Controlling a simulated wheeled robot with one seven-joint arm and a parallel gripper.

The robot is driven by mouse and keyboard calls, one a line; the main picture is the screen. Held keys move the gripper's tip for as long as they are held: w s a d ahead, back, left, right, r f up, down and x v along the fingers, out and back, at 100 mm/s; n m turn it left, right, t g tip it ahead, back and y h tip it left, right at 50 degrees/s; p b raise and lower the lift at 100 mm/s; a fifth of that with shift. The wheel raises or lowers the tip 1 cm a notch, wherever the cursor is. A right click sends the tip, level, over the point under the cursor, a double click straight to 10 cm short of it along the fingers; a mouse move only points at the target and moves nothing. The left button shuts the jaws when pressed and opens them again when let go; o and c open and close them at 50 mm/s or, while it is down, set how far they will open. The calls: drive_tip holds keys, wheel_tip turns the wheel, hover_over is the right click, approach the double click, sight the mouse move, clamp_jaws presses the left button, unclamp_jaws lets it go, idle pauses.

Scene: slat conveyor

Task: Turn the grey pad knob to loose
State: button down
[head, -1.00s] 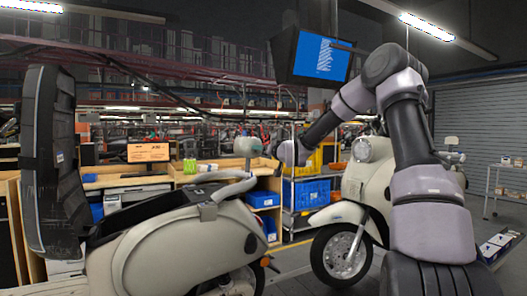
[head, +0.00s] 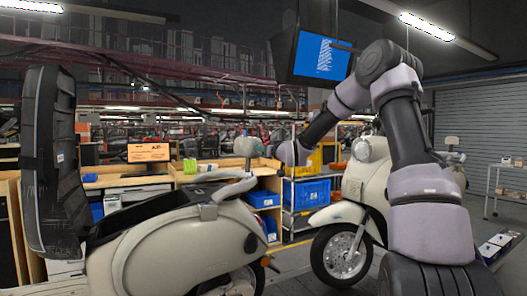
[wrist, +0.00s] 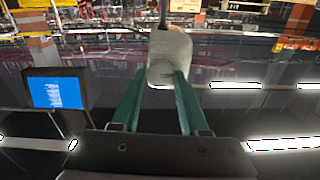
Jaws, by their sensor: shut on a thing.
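The grey pad knob (head: 247,146) is a pale, rounded pad that stands up on a thin stem behind the near scooter's seat in the head view. In the wrist view the pad (wrist: 170,58) sits between the two green fingers of my gripper (wrist: 163,88), with a dark stem at its far end. My gripper is shut on it, with a finger against each side. In the head view my wrist comes in from the right, just beside the pad, and the fingertips are too small to make out. No loose or tight marking can be read.
A near cream scooter (head: 185,250) with its seat raised stands at the left. A second scooter (head: 345,215) stands right of centre, behind my arm. A hanging monitor (head: 318,55) is above. Shelving with blue bins (head: 310,193) is behind. Floor shows between the scooters.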

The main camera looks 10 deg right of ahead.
drive_tip(key=shift+n, duration=16.9)
drive_tip(key=shift+c, duration=2.1)
unclamp_jaws()
